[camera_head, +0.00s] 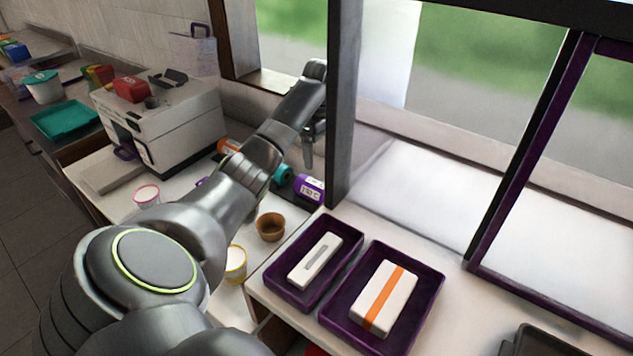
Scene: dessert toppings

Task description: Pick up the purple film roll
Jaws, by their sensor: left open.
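The gripper is open and looks apart from the roll. The window post and the arm's own links hide part of the gripper. My right gripper is out of the picture.
A teal roll (283,174) and an orange roll (228,146) are close by on the counter. A brown cup (270,227) and a yellow-rimmed cup (236,263) stand in front. Purple trays (339,218) holding white boxes are at right. The window post (342,110) stands close to the gripper.

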